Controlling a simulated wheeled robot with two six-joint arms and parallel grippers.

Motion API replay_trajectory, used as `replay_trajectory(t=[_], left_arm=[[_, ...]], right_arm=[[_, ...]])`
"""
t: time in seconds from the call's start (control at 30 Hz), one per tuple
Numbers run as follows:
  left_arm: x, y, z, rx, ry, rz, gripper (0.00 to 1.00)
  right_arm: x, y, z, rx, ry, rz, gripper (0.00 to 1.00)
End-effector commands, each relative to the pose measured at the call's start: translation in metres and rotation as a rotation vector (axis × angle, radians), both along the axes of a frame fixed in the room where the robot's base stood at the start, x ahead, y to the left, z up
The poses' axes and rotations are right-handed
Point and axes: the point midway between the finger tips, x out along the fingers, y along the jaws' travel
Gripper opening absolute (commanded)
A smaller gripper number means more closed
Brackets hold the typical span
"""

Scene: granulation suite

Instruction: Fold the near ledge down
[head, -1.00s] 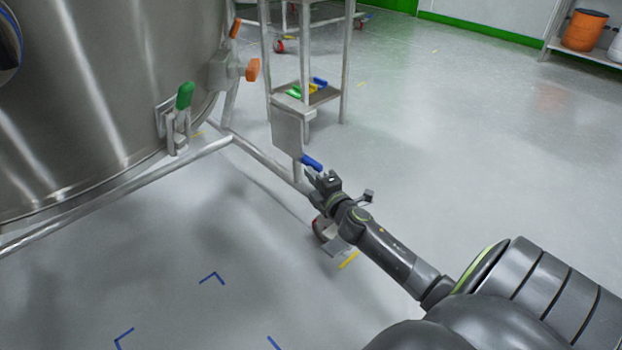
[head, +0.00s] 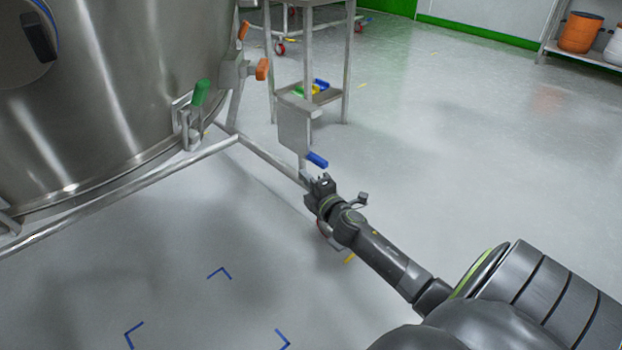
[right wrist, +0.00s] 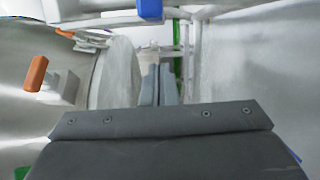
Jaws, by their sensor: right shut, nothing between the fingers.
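The ledge looks to be the flat grey metal panel (head: 293,122) on the near side of a tall metal stand. In the head view it hangs steeply, close to upright, with a blue handle (head: 317,160) at its lower right corner. My right gripper (head: 314,180) is shut and empty just below the handle. In the right wrist view the shut fingers (right wrist: 157,85) point away from the camera, and a blue piece (right wrist: 150,9), likely that handle, shows at the top edge. Contact cannot be made out. My left gripper is not in view.
A large steel vessel (head: 110,80) with a green handle (head: 201,92) and an orange handle (head: 262,69) fills the left. Its low frame rail (head: 130,190) runs towards the stand. The stand's shelf (head: 326,97) holds small coloured things. Floor to the right is clear.

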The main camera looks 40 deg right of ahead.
Motion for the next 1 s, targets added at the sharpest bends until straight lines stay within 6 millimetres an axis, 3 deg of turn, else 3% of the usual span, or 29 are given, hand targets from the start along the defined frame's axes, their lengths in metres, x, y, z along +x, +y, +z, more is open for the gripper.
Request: replay_trajectory(t=[0.6,1.0], left_arm=[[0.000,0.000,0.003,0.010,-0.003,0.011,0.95],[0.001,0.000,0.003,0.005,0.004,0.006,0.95]], right_arm=[[-0.091,0.014,-0.001,-0.001,0.001,-0.001,0.00],[-0.099,0.016,0.000,0.002,0.000,0.001,0.00]])
